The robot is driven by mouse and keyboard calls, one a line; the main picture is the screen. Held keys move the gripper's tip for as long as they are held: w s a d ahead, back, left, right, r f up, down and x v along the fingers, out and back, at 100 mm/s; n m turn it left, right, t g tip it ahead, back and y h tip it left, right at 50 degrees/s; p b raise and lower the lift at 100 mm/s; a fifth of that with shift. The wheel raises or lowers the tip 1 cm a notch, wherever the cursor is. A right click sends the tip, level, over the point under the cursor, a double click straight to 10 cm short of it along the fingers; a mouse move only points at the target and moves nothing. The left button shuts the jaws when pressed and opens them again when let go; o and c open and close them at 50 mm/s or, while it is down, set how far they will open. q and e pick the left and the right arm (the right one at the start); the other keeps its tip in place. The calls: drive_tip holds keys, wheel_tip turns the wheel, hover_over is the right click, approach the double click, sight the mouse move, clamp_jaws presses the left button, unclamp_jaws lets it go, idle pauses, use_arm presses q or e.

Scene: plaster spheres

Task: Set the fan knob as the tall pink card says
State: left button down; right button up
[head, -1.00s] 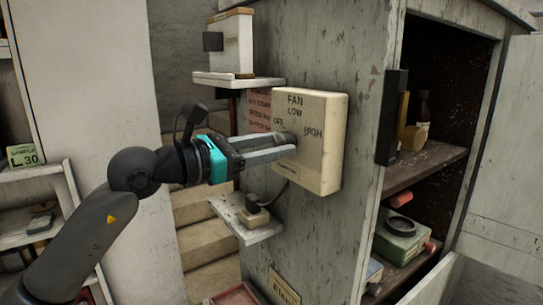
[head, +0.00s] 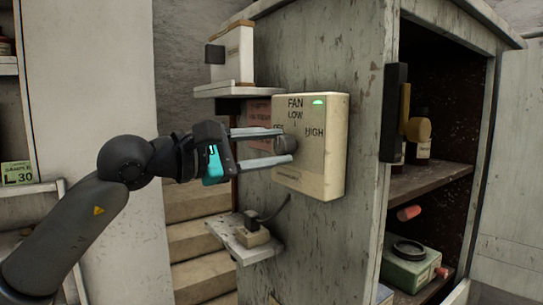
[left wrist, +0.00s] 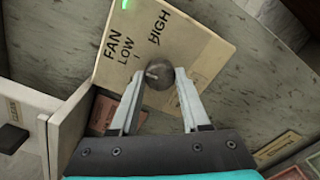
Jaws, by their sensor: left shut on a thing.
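The cream fan box (head: 325,165) is on the side of the grey cabinet, marked FAN, LOW and HIGH. OFF is partly hidden by my gripper. A green light (head: 319,101) shows at its top. My left gripper (head: 284,147) is shut on the round dark knob (head: 262,143), one finger on each side. The knob (left wrist: 158,76) also shows between the fingers in the left wrist view, with a small pale mark; I cannot tell its exact setting. A pink card (head: 259,117) is behind the box's left edge, mostly hidden and unreadable. My right gripper is out of view.
A small shelf (head: 224,91) with a white box stands above left of the fan box. A lower shelf (head: 232,245) holds a plug and cord. The open cabinet (head: 428,187) at right holds bottles and a green box. Steps show behind at left.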

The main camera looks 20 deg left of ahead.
use_arm(q)
drive_tip(key=shift+m, duration=0.3)
drive_tip(key=shift+c, duration=1.8)
unclamp_jaws()
drive_tip(key=b+v, duration=0.8)
drive_tip(key=v, duration=0.7)
drive_tip(key=shift+s+a, duration=0.1)
